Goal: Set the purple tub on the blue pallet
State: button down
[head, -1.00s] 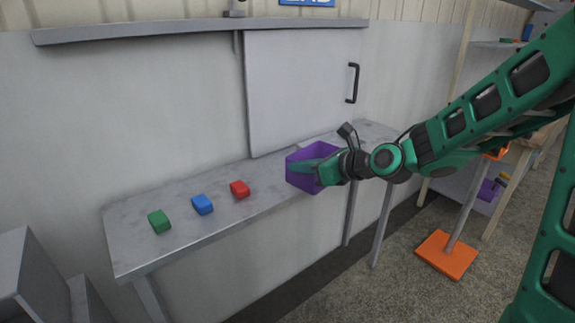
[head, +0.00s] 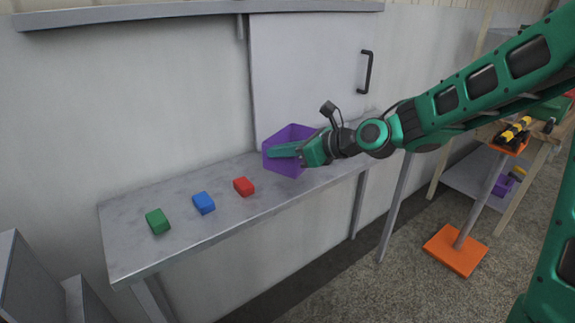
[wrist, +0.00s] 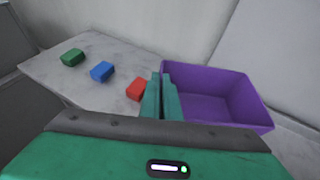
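The purple tub (head: 279,165) is at the right part of the grey bench in the head view, close in front of the sliding wall panel. My gripper (head: 284,150) reaches it from the right. In the wrist view the two green fingers (wrist: 161,97) are close together at the left wall of the tub (wrist: 215,85), one on each side, shut on that wall. The tub looks tilted in the head view. I cannot tell whether its underside touches the bench. No blue pallet shows in either view.
Green (head: 157,221), blue (head: 203,203) and red (head: 243,187) blocks lie in a row on the bench (head: 130,245), left of the tub. An orange-footed stand (head: 455,250) is on the floor at right. Another purple container (head: 503,186) sits on a low shelf behind it.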

jog(key=w, duration=0.1)
jog(key=w+d+f, duration=0.1)
jog(key=w+f, duration=0.1)
jog(key=shift+w+d+f, duration=0.2)
jog(key=shift+w+d, duration=0.05)
jog(key=shift+d, duration=0.05)
jog(key=shift+f, duration=1.9)
jog(key=c, duration=2)
grip_release()
jog(key=shift+f, duration=0.1)
jog(key=v, duration=1.2)
jog(key=shift+s, duration=0.1)
